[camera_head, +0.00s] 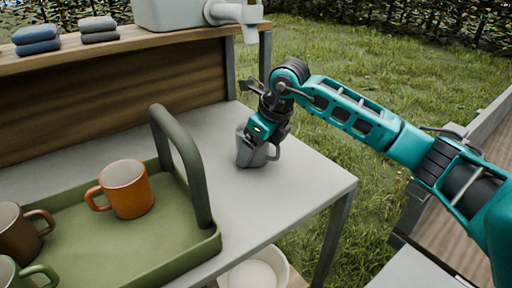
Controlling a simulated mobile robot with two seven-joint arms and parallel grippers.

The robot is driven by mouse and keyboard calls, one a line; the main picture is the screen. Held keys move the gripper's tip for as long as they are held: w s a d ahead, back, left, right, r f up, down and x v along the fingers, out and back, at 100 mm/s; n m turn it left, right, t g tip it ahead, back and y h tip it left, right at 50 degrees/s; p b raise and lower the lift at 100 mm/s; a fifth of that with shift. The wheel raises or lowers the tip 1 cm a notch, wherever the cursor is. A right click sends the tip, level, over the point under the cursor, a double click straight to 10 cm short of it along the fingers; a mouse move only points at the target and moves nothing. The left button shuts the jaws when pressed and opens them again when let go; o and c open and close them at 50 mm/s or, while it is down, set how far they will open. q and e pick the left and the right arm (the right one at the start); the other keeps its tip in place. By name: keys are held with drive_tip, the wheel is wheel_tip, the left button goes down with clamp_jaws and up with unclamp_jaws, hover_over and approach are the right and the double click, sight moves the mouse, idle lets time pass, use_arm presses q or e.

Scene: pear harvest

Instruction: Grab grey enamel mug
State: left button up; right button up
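The grey enamel mug (247,158) stands on the light grey tabletop, to the right of the green tray. Its handle shows on its right side. My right gripper (262,136), black and teal, comes down over the mug from above and covers most of its rim. The fingertips are hidden against the mug, so I cannot tell whether they grip it. My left gripper is not in view.
The green tray (125,255) with a tall handle (190,165) holds an orange mug (126,190), a brown mug (18,235) and a green mug (12,275). A shelf behind bears folded cloths (98,30) and a pale container with a tap (175,12). The tabletop's right corner is clear.

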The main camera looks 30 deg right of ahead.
drive_tip(key=shift+r+p, duration=0.45)
drive_tip(key=shift+r, duration=1.35)
drive_tip(key=s+d, duration=0.2)
drive_tip(key=s, duration=0.1)
drive_tip(key=s+d, duration=0.2)
drive_tip(key=s, duration=0.2)
drive_tip(key=s+d, duration=0.2)
drive_tip(key=s, duration=0.2)
drive_tip(key=shift+f, duration=0.1)
drive_tip(key=shift+s+d+b, duration=0.25)
drive_tip(key=shift+s+d, duration=0.25)
drive_tip(key=shift+s, duration=0.4)
drive_tip(key=shift+s+d+b, duration=0.2)
drive_tip(key=shift+s+d, duration=0.25)
drive_tip(key=shift+s, duration=0.45)
drive_tip(key=shift+s+d, duration=0.2)
drive_tip(key=shift+s, duration=0.25)
drive_tip(key=shift+s, duration=0.1)
